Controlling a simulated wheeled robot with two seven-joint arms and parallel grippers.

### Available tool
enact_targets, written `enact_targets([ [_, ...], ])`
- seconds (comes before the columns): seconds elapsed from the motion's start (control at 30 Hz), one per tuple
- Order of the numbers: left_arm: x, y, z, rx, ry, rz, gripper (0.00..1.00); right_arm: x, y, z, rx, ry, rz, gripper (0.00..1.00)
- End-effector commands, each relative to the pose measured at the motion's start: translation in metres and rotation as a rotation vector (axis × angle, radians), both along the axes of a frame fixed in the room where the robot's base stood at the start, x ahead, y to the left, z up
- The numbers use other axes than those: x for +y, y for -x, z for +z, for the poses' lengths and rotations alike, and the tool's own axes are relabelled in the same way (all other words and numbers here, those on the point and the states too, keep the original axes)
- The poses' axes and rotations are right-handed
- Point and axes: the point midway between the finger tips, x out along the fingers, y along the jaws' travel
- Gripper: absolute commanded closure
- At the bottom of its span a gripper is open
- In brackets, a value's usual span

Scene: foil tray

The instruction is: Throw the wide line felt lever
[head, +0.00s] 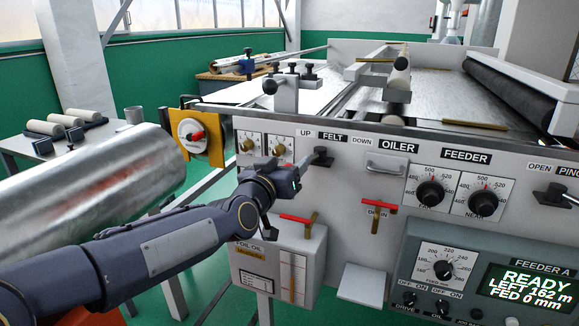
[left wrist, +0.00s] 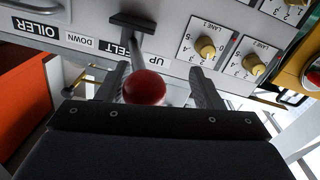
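The felt lever (head: 322,157) sits on the front panel under the FELT label, between UP on the left and DOWN on the right. Its shaft leans left, toward the UP side. Its red ball knob (left wrist: 144,87) shows in the left wrist view, while my gripper hides it in the head view. My left gripper (head: 288,178) is at the lever's end. In the left wrist view the fingers of my left gripper (left wrist: 160,70) stand apart on either side of the knob, with a clear gap on the right. My right gripper is not in view.
Below the lever are a red-handled drain valve (head: 378,210) and a foil oil box (head: 278,262) with a red handle. Two lane knobs (head: 262,146) are left of it. The oiler handle (head: 386,165) and feeder dials (head: 430,194) are right.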

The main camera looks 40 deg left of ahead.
Motion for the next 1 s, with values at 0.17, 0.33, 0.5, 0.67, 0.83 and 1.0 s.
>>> enact_targets([
  [0.17,0.003,0.001,0.000,0.000,0.001,0.007,0.47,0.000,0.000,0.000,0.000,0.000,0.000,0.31],
  [0.33,0.004,0.002,0.000,-0.003,0.001,0.009,0.47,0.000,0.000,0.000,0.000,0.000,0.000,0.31],
  [0.5,0.004,0.012,0.000,-0.003,0.001,0.009,0.47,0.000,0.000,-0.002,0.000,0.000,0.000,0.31],
  [0.67,0.005,0.023,0.000,-0.003,0.001,0.008,0.47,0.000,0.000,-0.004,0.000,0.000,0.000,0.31],
  [0.83,0.005,0.035,0.000,-0.002,0.002,0.006,0.47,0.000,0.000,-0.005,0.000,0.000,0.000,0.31],
  [1.0,0.005,0.047,0.000,-0.002,0.003,0.005,0.47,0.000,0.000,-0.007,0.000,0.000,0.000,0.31],
])
